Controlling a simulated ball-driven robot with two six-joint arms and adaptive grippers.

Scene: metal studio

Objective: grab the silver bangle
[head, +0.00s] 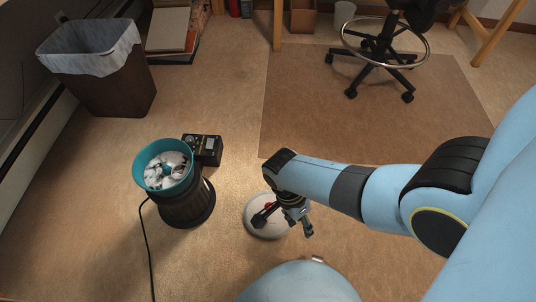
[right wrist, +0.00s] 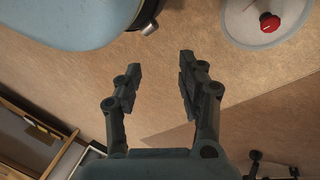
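I cannot make out a silver bangle for certain in either view. A teal bowl (head: 137,178) on a dark round stand (head: 188,208) holds a jumble of white, grey and dark shapes, too small to tell apart. My right gripper (head: 283,227) is to the right of the stand, over a pale round disc (head: 254,229) in the head view. In the right wrist view its two fingers (right wrist: 160,78) are spread apart with nothing between them. My left gripper is not in view.
A red knob (right wrist: 269,22) sits on the pale disc. A black box (head: 207,149) is beside the bowl, and a cord runs down from the stand. A lined waste bin (head: 110,85) is at the back left, a wheeled chair (head: 380,55) at the back right. Open carpet lies between.

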